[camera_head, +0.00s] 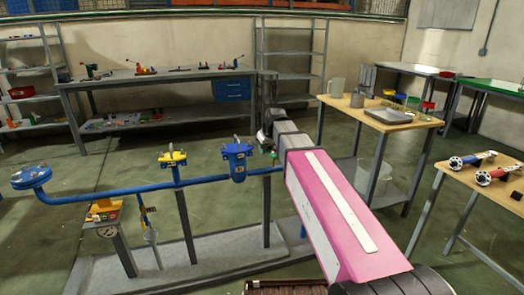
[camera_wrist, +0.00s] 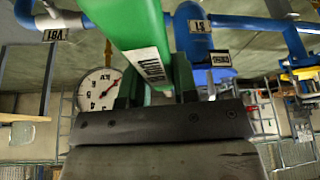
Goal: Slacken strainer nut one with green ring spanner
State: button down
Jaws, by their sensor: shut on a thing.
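My gripper (camera_wrist: 155,85) is shut on the green ring spanner (camera_wrist: 128,22), which runs up out of the top of the wrist view. Its label is upside down and its ring end is out of frame. The blue strainer (camera_head: 237,158) sits on the blue pipe in the head view, just left of my gripper (camera_head: 267,142). In the wrist view a blue body marked S1 (camera_wrist: 194,38) stands right of the spanner. I cannot make out strainer nut one, or whether the spanner touches any nut.
The blue pipe (camera_head: 107,190) carries a yellow-topped valve (camera_head: 173,159) and a flange (camera_head: 30,177) at the left. A round gauge (camera_wrist: 97,89) is close to the spanner in the wrist view. A wooden table (camera_head: 425,121) with containers stands at the right.

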jog(key=shift+w+d+n, duration=0.25)
jog(key=shift+d+n, duration=0.1)
jog(key=shift+n, duration=0.05)
jog(key=shift+w+d+n+g+y, duration=0.45)
jog(key=shift+w+d+n, duration=0.45)
jog(key=shift+d+n, duration=0.25)
jog(key=shift+w+d+n+g+y, duration=0.25)
jog(key=shift+w+d+n+y, duration=0.1)
jog(key=shift+w+d+n, duration=0.65)
jog(key=shift+s+a, duration=0.1)
jog(key=shift+a, duration=0.15)
